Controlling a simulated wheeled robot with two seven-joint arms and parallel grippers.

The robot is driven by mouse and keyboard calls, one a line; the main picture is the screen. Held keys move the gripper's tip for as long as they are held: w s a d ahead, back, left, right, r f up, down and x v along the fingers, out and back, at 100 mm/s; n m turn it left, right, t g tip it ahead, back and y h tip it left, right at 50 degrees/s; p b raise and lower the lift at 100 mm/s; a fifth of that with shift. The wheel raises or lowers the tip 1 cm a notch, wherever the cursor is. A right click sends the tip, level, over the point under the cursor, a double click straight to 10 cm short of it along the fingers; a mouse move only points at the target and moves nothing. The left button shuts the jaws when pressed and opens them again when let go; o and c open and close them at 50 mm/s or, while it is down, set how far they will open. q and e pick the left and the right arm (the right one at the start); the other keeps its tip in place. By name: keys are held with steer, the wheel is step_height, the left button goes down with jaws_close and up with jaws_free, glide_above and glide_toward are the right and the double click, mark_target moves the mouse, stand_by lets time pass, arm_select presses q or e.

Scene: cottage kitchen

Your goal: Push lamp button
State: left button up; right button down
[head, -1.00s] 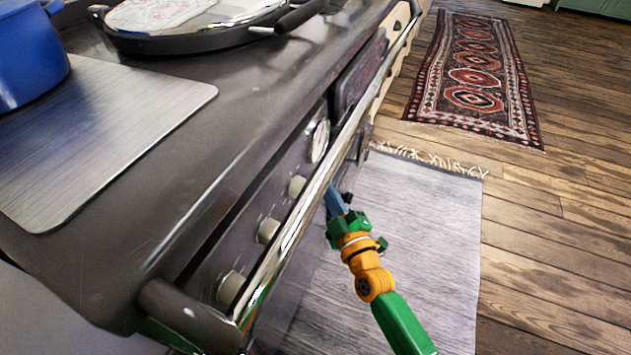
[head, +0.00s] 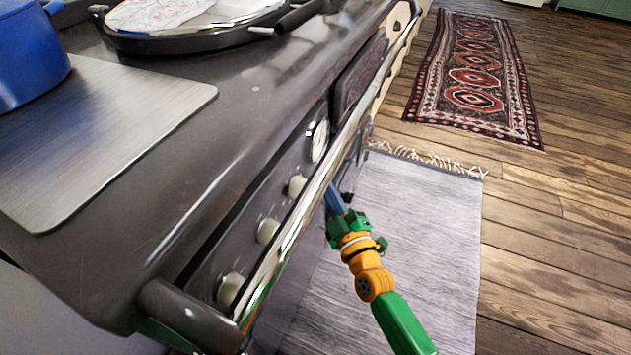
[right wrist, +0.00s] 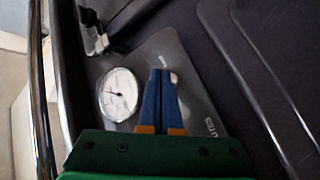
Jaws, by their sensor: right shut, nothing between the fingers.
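In the right wrist view, a small pale round spot, which looks like the lamp button (right wrist: 174,78), shows on the metal front panel (right wrist: 205,105). My right gripper (right wrist: 163,72) is shut and empty, its blue fingertips together just beside that spot; I cannot tell whether they touch it. The button is hidden there. My left gripper is not in view; only a bit of green shows at the lower left.
A round white dial (right wrist: 118,95) is left of the fingers. A pan (head: 190,40) and a blue pot (head: 30,55) stand on top.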

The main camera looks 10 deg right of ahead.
steer(key=shift+w+a, duration=0.25)
steer(key=shift+a, duration=0.1)
stand_by(0.4)
steer(key=s+d+p, duration=0.2)
steer(key=s+d, duration=0.2)
steer(key=d, duration=0.1)
steer(key=shift+d, duration=0.35)
stand_by(0.4)
